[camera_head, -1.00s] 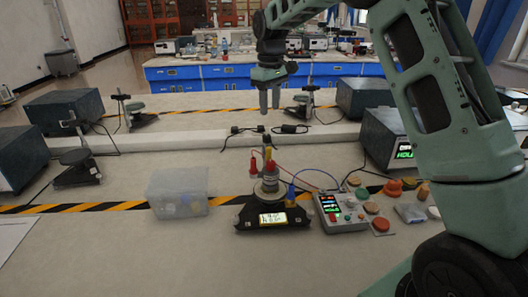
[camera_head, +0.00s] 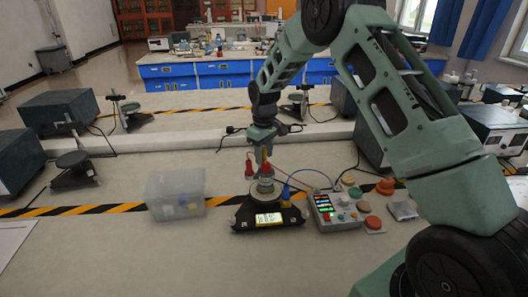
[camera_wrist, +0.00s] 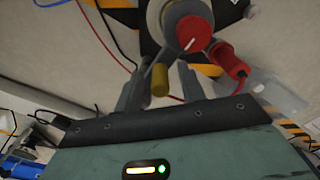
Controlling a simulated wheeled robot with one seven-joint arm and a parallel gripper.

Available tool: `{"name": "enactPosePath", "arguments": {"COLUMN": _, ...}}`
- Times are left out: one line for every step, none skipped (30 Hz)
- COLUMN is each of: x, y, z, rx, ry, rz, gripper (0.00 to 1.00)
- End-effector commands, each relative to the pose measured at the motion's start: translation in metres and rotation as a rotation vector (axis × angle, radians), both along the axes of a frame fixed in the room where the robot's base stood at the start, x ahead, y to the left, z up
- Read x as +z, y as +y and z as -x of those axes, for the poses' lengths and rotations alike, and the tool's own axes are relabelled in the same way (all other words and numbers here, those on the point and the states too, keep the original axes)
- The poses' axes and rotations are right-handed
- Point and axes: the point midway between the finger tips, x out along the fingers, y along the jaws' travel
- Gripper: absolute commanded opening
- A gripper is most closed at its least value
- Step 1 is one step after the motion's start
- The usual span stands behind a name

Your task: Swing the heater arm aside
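The heater apparatus stands on the bench in the head view, with a black base (camera_head: 245,223), a lit label and a round metal body (camera_head: 265,187). Its top carries a red knob (camera_wrist: 193,38), a yellow peg (camera_wrist: 160,78) and a red plug (camera_wrist: 226,60), clearest in the wrist view. I cannot make out the arm's full shape from above. My gripper (camera_head: 262,149) points down at the top of the apparatus. Its two fingers are apart, one on each side of the yellow peg. A small gap shows on both sides of the peg; contact is not visible.
A control box (camera_head: 334,210) with lit displays stands to the right, joined by red and blue wires. A clear plastic bin (camera_head: 175,194) stands to the left. The bench front is clear.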

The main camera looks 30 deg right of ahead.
Motion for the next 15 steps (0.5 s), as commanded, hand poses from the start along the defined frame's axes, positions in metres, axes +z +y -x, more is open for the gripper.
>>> {"name": "enactPosePath", "arguments": {"x": -0.0012, "y": 0.0, "z": 0.0002, "rx": 0.0, "ry": 0.001, "rz": 0.0, "gripper": 0.4}}
{"name": "enactPosePath", "arguments": {"x": -0.0016, "y": 0.0, "z": 0.0002, "rx": 0.0, "ry": 0.001, "rz": 0.0, "gripper": 0.4}}
{"name": "enactPosePath", "arguments": {"x": -0.0019, "y": -0.0001, "z": 0.0002, "rx": 0.0, "ry": 0.001, "rz": 0.0, "gripper": 0.4}}
{"name": "enactPosePath", "arguments": {"x": -0.0019, "y": 0.0, "z": 0.0001, "rx": 0.0, "ry": 0.0, "rz": 0.0, "gripper": 0.4}}
{"name": "enactPosePath", "arguments": {"x": -0.0019, "y": 0.0, "z": 0.0001, "rx": 0.0, "ry": 0.0, "rz": 0.0, "gripper": 0.4}}
{"name": "enactPosePath", "arguments": {"x": -0.0018, "y": 0.0, "z": 0.0001, "rx": 0.0, "ry": 0.0, "rz": 0.0, "gripper": 0.4}}
{"name": "enactPosePath", "arguments": {"x": -0.0017, "y": 0.0, "z": 0.0001, "rx": 0.0, "ry": 0.0, "rz": 0.0, "gripper": 0.4}}
{"name": "enactPosePath", "arguments": {"x": -0.0017, "y": 0.0, "z": 0.0001, "rx": 0.0, "ry": 0.0, "rz": 0.0, "gripper": 0.4}}
{"name": "enactPosePath", "arguments": {"x": -0.0016, "y": 0.0, "z": 0.0001, "rx": 0.0, "ry": 0.0, "rz": 0.0, "gripper": 0.31}}
{"name": "enactPosePath", "arguments": {"x": -0.0016, "y": 0.0, "z": 0.0001, "rx": 0.0, "ry": 0.0, "rz": 0.0, "gripper": 0.23}}
{"name": "enactPosePath", "arguments": {"x": -0.0015, "y": 0.0, "z": 0.0001, "rx": 0.0, "ry": 0.0, "rz": 0.0, "gripper": 0.15}}
{"name": "enactPosePath", "arguments": {"x": -0.0015, "y": 0.0, "z": 0.0001, "rx": 0.0, "ry": 0.0, "rz": 0.0, "gripper": 0.04}}
{"name": "enactPosePath", "arguments": {"x": -0.0014, "y": 0.0, "z": 0.0001, "rx": 0.0, "ry": 0.0, "rz": 0.0, "gripper": 0.0}}
{"name": "enactPosePath", "arguments": {"x": -0.0014, "y": 0.0, "z": 0.0001, "rx": 0.0, "ry": 0.0, "rz": 0.0, "gripper": 0.0}}
{"name": "enactPosePath", "arguments": {"x": -0.0014, "y": 0.0, "z": 0.0001, "rx": 0.0, "ry": 0.0, "rz": 0.0, "gripper": 0.0}}
